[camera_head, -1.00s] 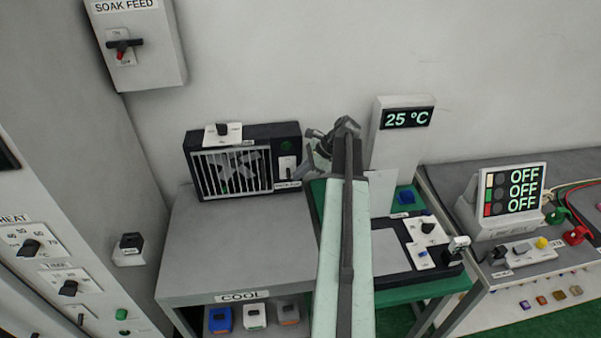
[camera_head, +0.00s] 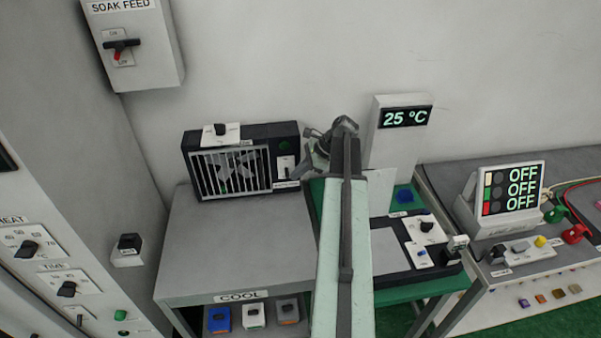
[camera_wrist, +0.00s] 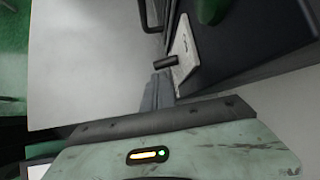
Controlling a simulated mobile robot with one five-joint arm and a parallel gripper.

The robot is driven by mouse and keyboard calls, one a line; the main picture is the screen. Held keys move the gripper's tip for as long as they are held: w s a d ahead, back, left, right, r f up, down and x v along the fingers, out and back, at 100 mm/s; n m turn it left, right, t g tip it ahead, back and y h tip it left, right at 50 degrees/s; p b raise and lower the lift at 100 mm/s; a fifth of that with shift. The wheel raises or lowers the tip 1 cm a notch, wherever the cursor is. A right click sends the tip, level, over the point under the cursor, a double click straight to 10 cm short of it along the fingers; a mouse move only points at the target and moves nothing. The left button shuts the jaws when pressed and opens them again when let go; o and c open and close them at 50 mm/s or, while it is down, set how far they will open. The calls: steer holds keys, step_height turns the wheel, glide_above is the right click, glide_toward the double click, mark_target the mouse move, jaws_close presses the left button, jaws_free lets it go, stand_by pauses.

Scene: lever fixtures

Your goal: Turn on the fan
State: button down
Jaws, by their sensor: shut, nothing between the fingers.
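The fan (camera_head: 232,172) is a black box with a white grille, standing at the back of the grey bench. Its right front face carries a white switch plate (camera_head: 286,164) with a small dark lever; the plate (camera_wrist: 184,50) and lever (camera_wrist: 164,62) also show in the wrist view. A white plate with a black knob (camera_head: 221,130) sits on top of the fan. My gripper (camera_head: 304,170) is just right of the switch plate, shut and empty. In the wrist view, my fingertips (camera_wrist: 161,85) are close to the lever; I cannot tell whether they touch.
A 25 °C display column (camera_head: 404,130) stands right of my arm. A green-topped table with a black control panel (camera_head: 395,262) is at the right, and a grey unit with OFF lights (camera_head: 510,192) beyond it. The bench top (camera_head: 230,245) before the fan is clear.

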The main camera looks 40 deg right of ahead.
steer(key=shift+w+a+r, duration=0.15)
steer(key=shift+a, duration=0.2)
steer(key=shift+w+a+r+p, duration=0.1)
steer(key=shift+r+p, duration=0.65)
steer(key=shift+p, duration=0.1)
steer(key=s+a+p+v, duration=0.1)
steer(key=p+v, duration=0.6)
steer(key=v, duration=0.3)
steer(key=shift+s+f, duration=0.3)
